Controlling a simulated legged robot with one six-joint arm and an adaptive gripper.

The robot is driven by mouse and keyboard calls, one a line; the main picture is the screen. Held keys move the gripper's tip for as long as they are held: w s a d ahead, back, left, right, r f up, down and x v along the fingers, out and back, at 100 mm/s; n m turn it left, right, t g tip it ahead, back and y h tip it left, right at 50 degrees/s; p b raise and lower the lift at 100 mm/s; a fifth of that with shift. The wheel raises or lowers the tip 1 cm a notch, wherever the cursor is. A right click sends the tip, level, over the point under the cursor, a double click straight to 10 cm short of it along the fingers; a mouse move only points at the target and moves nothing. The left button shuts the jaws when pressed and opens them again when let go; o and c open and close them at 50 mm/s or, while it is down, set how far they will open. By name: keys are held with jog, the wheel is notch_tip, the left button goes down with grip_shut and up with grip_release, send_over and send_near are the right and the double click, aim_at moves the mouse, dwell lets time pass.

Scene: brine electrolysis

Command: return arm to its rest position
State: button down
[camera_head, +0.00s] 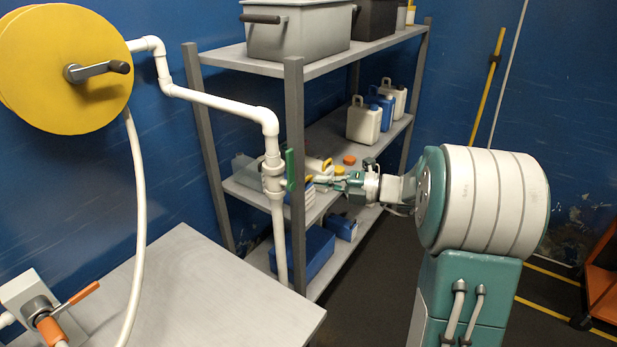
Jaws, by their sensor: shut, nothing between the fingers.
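My arm rises at the right of the view and reaches left toward the grey shelf rack (294,160). My gripper (328,183) is at the rack's middle shelf, just right of the white pipe's green-handled valve (273,172) in the picture. It appears shut and holds nothing. The green valve handle (290,169) stands upright on the pipe. The fingertips are small and partly lost among the items on the shelf behind them, so I cannot tell whether they touch anything.
White and blue jugs (364,121) stand on the middle shelf. Grey bins (298,28) sit on top, and a blue box (305,252) is low down. A grey table (215,295) fills the front left. A yellow hose reel (62,60) hangs on the wall. An orange cart (603,275) stands far right.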

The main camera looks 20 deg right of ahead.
jog(key=s+a+n+g+h, duration=0.5)
jog(key=s+a+n+g, duration=0.2)
jog(key=s+a+n, duration=0.9)
jog(key=s+d+n+t+h, duration=0.1)
jog(key=s+n+h, duration=0.3)
jog(key=n, duration=0.9)
jog(key=s+d+f+n+t+h, duration=0.1)
jog(key=s+d+n+h, duration=0.2)
jog(key=n, duration=1)
jog(key=s+h, duration=0.2)
jog(key=s, duration=0.1)
jog(key=shift+s+f, duration=0.15)
